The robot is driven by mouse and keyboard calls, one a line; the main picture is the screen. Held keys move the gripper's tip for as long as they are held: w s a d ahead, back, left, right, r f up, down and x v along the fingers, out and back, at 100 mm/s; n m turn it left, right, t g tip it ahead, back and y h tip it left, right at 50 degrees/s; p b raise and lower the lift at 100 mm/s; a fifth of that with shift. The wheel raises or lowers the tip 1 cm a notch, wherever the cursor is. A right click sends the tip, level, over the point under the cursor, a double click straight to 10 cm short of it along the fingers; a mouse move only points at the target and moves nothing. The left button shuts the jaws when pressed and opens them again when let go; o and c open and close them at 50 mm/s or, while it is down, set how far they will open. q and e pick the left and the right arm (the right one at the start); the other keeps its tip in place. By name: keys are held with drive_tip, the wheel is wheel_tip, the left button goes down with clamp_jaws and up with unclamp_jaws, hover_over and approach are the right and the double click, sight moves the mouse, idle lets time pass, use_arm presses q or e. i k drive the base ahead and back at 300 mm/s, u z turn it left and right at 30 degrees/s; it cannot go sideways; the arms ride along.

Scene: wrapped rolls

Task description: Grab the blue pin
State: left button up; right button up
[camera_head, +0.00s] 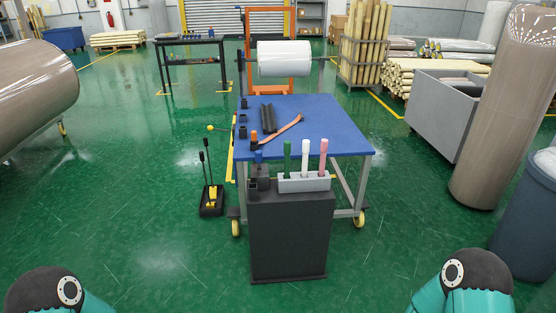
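A short blue pin (258,157) stands upright at the left of the dark cabinet's top, at the front edge of the blue table. Its lower part is hidden by a small black block (260,171). To its right, a grey holder (303,185) carries an upright green pin (286,154), a white pin (305,157) and a pink pin (323,156). Only teal and black links of my arms show in the bottom corners. Neither gripper is in view, and nothing of mine is near the pins.
The dark cabinet (290,235) stands in front of the blue table (320,122), which bears an orange strip and black parts. A floor stand with levers (211,198) is at left. A large brown roll (505,105) and a bin (526,215) stand right.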

sight(258, 154)
drive_tip(key=u, duration=0.2)
drive_tip(key=i, duration=0.45)
drive_tip(key=u, duration=0.7)
drive_tip(key=i, duration=2.1)
drive_tip(key=z, duration=0.65)
